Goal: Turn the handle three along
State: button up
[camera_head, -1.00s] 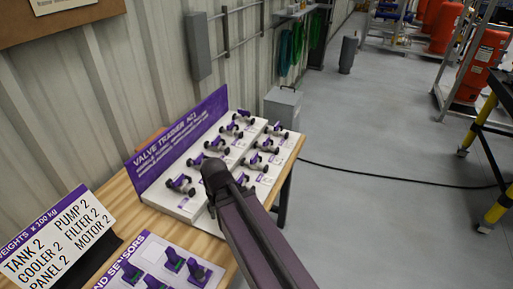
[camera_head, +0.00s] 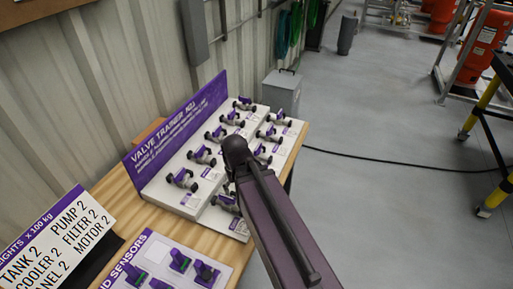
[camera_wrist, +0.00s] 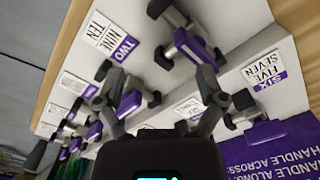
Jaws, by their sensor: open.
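The valve trainer board (camera_head: 172,198) stands on the wooden bench in the head view, with two stepped rows of grey valves with purple handles. My gripper (camera_wrist: 155,80) is open in the wrist view, its two dark fingers spread close above the board. One purple-handled valve (camera_wrist: 190,43) lies beyond the right finger. Another purple-handled valve (camera_wrist: 130,102) shows between the fingers, partly hidden by the gripper. I cannot tell whether a finger touches it. More valves (camera_wrist: 84,130) show at the left. In the head view my arm hides the gripper and part of the front row.
A purple title sign (camera_head: 180,130) stands behind the valves against the corrugated wall. A sensor board (camera_head: 150,262) and a white weights sign (camera_head: 55,240) are nearer on the bench. A grey bin (camera_head: 282,92) stands beyond it. Open floor lies to the right, crossed by a cable (camera_head: 385,160).

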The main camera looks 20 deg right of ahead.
aim_at(258, 146)
jog(key=w+d+r+n+p, duration=0.1)
jog(key=w+d+r+p, duration=0.1)
jog(key=w, duration=0.2)
jog(key=w+d+r+n+p, duration=0.2)
jog(key=w+d, duration=0.1)
jog(key=w, duration=0.1)
jog(key=w+d+r+n+p, duration=0.1)
jog(key=w+d+r+p, duration=0.1)
jog(key=w+d, duration=0.1)
jog(key=shift+w+r+n, duration=0.25)
jog(key=shift+w+n, duration=0.05)
jog(key=shift+w, duration=0.2)
jog(key=w+d+r+n+p, duration=0.3)
jog(key=w+d+n+p, duration=0.1)
jog(key=w+d, duration=0.3)
jog(key=shift+w+d+r, duration=0.15)
jog(key=shift+w+r, duration=0.05)
jog(key=shift+r, duration=0.15)
jog(key=shift+f, duration=0.1)
notch_tip(258, 146, down, 14)
jog(key=b, duration=1.3)
jog(key=shift+r+b, duration=0.2)
jog(key=shift+b, duration=0.2)
jog(key=c, duration=0.8)
